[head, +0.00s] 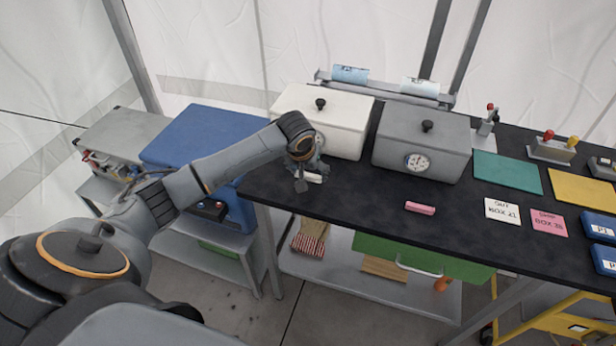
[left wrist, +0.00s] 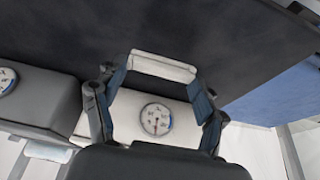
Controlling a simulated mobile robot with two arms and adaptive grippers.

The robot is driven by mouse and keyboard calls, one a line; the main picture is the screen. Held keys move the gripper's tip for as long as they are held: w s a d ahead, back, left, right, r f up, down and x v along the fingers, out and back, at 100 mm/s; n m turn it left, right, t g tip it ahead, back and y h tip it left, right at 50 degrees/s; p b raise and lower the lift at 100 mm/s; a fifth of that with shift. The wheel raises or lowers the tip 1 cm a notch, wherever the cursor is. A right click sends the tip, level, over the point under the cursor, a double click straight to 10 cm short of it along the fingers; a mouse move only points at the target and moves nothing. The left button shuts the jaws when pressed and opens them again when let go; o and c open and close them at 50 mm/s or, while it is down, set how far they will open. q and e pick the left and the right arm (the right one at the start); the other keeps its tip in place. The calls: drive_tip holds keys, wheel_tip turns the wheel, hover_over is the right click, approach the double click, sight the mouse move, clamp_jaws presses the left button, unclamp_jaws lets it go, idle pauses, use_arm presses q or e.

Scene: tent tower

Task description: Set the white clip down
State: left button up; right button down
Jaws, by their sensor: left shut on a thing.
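The white clip (head: 314,178) is a small pale bar at the left end of the black table (head: 345,195), in front of the white box. My left gripper (head: 307,178) is shut on it. In the left wrist view the clip (left wrist: 162,66) spans crosswise between the fingertips of my left gripper (left wrist: 160,72), with the dark tabletop behind it. I cannot tell whether the clip touches the tabletop. My right gripper is in neither view.
The white box (head: 322,118) with a black knob and the grey box (head: 421,145) with a dial stand at the back. A pink block (head: 420,208) lies to the right. The black surface between the clip and the pink block is clear. A blue case (head: 200,135) is left of the table.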

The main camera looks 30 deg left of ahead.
sight(307, 176)
use_arm(q)
wheel_tip(307, 176, down, 3)
drive_tip(key=shift+a+f, duration=0.1)
drive_tip(key=shift+a, duration=0.05)
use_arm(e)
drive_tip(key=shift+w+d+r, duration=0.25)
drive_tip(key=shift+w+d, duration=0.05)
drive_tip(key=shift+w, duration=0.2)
use_arm(q)
drive_tip(key=shift+f, duration=0.15)
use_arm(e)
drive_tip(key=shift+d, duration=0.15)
use_arm(q)
drive_tip(key=o, duration=0.8)
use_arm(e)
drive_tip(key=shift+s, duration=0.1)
use_arm(q)
drive_tip(key=shift+r, duration=0.2)
drive_tip(key=b+v, duration=0.1)
drive_tip(key=v, duration=1.1)
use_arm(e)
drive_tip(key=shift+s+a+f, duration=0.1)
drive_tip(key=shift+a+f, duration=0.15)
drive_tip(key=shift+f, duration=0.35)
use_arm(q)
drive_tip(key=shift+f, duration=0.15)
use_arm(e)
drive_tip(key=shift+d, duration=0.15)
